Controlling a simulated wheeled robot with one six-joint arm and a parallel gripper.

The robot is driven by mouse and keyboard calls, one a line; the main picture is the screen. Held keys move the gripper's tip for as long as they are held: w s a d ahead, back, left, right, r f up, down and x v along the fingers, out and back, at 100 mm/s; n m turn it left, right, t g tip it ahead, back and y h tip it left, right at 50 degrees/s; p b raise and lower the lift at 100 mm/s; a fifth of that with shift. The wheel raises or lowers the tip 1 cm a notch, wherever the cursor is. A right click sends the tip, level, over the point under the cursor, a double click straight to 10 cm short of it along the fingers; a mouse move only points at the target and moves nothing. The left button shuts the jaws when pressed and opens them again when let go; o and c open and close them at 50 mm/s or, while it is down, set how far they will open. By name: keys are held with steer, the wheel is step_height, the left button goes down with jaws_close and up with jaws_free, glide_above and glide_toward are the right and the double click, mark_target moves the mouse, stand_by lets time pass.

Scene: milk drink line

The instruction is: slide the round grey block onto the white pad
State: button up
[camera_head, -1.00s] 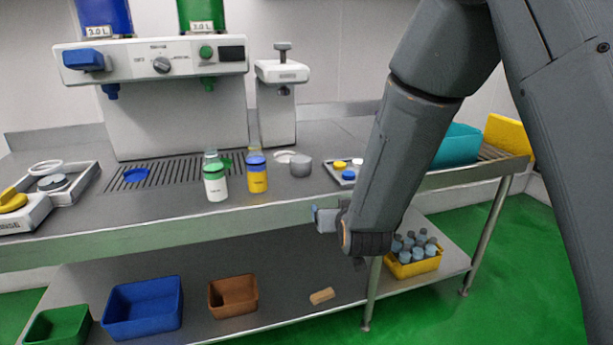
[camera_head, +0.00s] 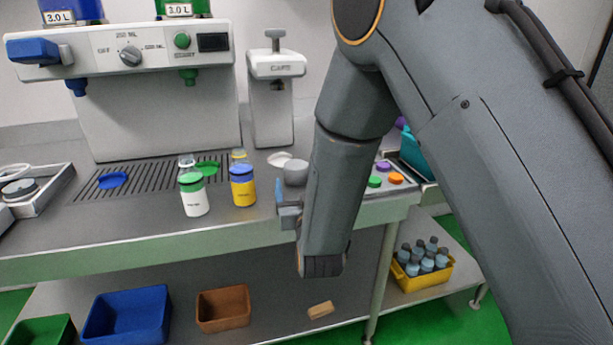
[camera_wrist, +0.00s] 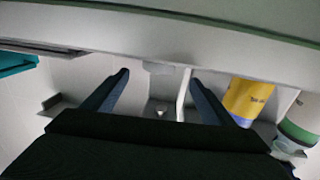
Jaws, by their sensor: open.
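The round grey block (camera_head: 295,172) stands on the steel table, near the front of the capping machine. The white pad (camera_head: 280,158) is a flat disc just behind it and to its left; the block stands beside the pad and hides part of it. My gripper (camera_head: 279,194) is at the table's front edge, in front of the block and apart from it. In the wrist view my gripper (camera_wrist: 158,88) has its two dark blue fingers spread with nothing held. That view looks upside down; a pale shape (camera_wrist: 158,68) between the fingers looks like the block.
A yellow bottle (camera_head: 243,188) and a green-capped white bottle (camera_head: 193,195) stand left of the block. The capping machine (camera_head: 275,100) rises behind the pad. A tray with coloured caps (camera_head: 395,179) lies right of my arm. The table's front edge (camera_head: 150,247) is close to my gripper.

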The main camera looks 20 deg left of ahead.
mark_target(298, 173)
steer(key=shift+p+x, duration=0.55)
steer(key=shift+x, duration=3.7)
